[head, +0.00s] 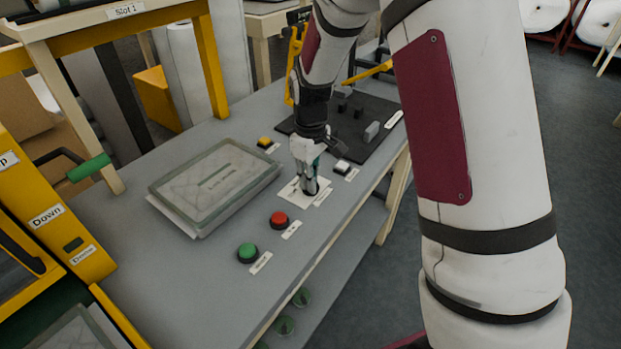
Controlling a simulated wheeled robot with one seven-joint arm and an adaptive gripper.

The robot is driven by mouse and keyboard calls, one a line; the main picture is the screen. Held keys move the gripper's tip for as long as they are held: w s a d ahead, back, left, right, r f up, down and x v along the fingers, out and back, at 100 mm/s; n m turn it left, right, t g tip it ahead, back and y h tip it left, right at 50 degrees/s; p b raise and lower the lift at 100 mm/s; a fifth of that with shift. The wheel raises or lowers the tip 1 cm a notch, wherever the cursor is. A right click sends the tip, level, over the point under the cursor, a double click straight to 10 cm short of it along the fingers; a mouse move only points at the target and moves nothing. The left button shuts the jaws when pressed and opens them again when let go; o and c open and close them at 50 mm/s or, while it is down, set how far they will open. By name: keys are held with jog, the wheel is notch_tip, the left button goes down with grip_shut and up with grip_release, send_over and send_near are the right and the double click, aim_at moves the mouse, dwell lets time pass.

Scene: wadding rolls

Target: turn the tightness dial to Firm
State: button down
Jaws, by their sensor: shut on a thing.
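The tightness dial's white plate (289,189) lies on the grey table, between the red button and the white button. My gripper (310,188) points down over this plate and is shut on the dial. The fingers and the gripper body cover most of the dial, so its pointer and the setting it stands at cannot be read. A small label (323,196) sits at the plate's right edge, too small to read.
A red button (279,219) and a green button (247,252) stand nearer on the grey table (215,285). A white button (342,167) and a yellow button (265,142) stand farther back. A clear-lidded box (215,182) lies left; a black mat (372,112) with grey blocks lies behind.

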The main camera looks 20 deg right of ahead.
jog(key=shift+m, duration=0.3)
jog(key=m+p, duration=0.1)
jog(key=m, duration=0.3)
jog(key=shift+m, duration=0.3)
jog(key=m+p, duration=0.1)
jog(key=m, duration=0.3)
jog(key=shift+m, duration=0.3)
jog(key=c, duration=1.7)
grip_release()
jog(key=shift+o, duration=0.2)
notch_tip(320, 180, up, 12)
